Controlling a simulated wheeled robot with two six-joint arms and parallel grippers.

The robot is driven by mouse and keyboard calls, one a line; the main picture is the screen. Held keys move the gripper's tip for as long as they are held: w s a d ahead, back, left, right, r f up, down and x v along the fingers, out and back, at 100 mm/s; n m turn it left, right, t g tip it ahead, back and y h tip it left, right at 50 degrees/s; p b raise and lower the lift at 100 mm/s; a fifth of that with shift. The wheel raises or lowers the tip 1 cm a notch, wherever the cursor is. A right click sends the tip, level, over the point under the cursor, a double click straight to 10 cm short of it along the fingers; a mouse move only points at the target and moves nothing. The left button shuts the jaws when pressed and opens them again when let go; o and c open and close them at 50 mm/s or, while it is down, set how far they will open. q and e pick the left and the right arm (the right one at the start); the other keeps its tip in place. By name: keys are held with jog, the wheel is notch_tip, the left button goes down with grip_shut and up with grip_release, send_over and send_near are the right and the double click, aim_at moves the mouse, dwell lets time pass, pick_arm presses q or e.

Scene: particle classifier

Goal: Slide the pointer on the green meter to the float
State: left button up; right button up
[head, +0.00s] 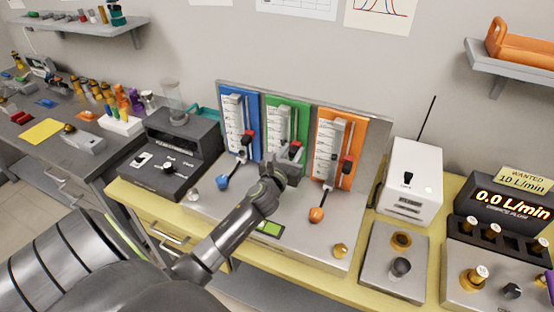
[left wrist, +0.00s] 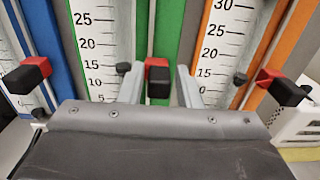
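The green meter (head: 301,108) stands between the blue and orange meters on the panel. Its white scale (left wrist: 97,45) shows in the left wrist view. Its red-and-black pointer (left wrist: 157,80) sits low on the meter, between my left gripper's fingers, with a visible gap on each side. The pointer also shows red in the head view (head: 296,145). My left gripper (left wrist: 159,88) is open in front of the green meter. My right gripper is out of view.
The blue meter (head: 239,105) and orange meter (head: 327,150) flank the green one closely, each with a red-and-black pointer. Blue (head: 222,182) and orange (head: 316,214) knobs stand in front. A white box (head: 411,180) is to the right.

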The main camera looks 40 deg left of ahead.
pick_arm(q)
jog(key=v, duration=1.6)
jog(key=shift+b, duration=0.3)
jog(key=shift+w+d+r, duration=0.1)
